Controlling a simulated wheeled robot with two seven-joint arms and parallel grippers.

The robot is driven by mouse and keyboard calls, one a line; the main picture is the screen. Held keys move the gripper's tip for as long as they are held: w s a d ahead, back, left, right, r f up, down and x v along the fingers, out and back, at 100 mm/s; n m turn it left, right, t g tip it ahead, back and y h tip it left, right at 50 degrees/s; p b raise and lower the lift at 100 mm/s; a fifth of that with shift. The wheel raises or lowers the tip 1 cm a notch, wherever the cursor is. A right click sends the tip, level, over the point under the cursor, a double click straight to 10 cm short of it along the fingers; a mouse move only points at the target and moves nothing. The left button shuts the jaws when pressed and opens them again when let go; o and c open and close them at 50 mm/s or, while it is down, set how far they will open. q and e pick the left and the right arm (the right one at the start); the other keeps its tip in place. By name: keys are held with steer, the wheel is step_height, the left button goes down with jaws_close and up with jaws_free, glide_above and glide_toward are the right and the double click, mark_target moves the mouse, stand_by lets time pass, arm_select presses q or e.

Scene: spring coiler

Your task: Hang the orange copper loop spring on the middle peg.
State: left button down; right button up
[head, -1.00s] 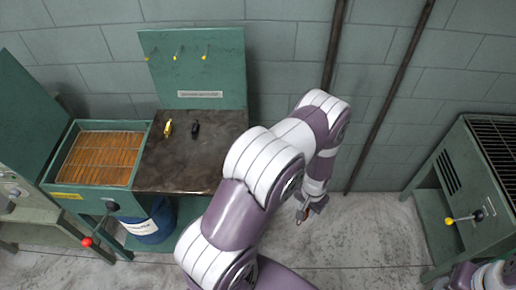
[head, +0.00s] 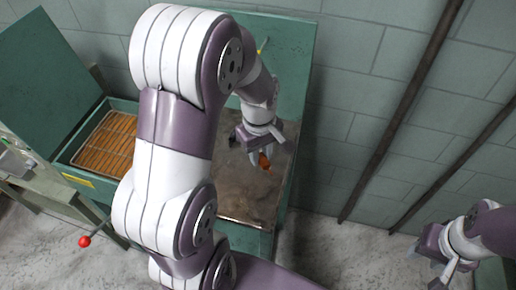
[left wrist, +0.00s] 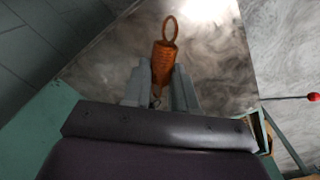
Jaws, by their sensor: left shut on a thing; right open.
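My left gripper (head: 258,156) is shut on the orange copper loop spring (head: 265,163) above the dark worktop, in front of the green back panel. In the left wrist view the spring (left wrist: 164,63) sticks out between the fingers (left wrist: 160,88), its loop end pointing away from the gripper. One peg with a yellow-green tip (head: 263,46) shows on the back panel (head: 296,60); the other pegs, including the middle one, are hidden behind my left arm. My right gripper (head: 434,262) is open and empty at the lower right, away from the bench.
The dark worktop (head: 250,205) is partly covered by my left arm. To its left is a green open box with an orange gridded inside (head: 105,143) and a raised lid. A red-knobbed lever (head: 84,241) stands out at the front. Pipes run down the wall at right.

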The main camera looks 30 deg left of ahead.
arm_select(q)
steer(key=w+a+f, duration=0.1)
steer(key=w, duration=0.1)
steer(key=w+a+f, duration=0.2)
steer(key=w, duration=0.1)
steer(key=w+a+f+p, duration=0.1)
steer(key=w+f, duration=0.1)
steer(key=shift+w+a+f, duration=0.15)
steer(key=shift+w+a, duration=0.15)
steer(key=shift+w, duration=0.1)
step_height(320, 180, down, 4)
steer(key=shift+w+a+f, duration=0.1)
steer(key=shift+f, duration=0.05)
steer(key=shift+f, duration=0.15)
steer(key=c, duration=0.9)
jaws_free()
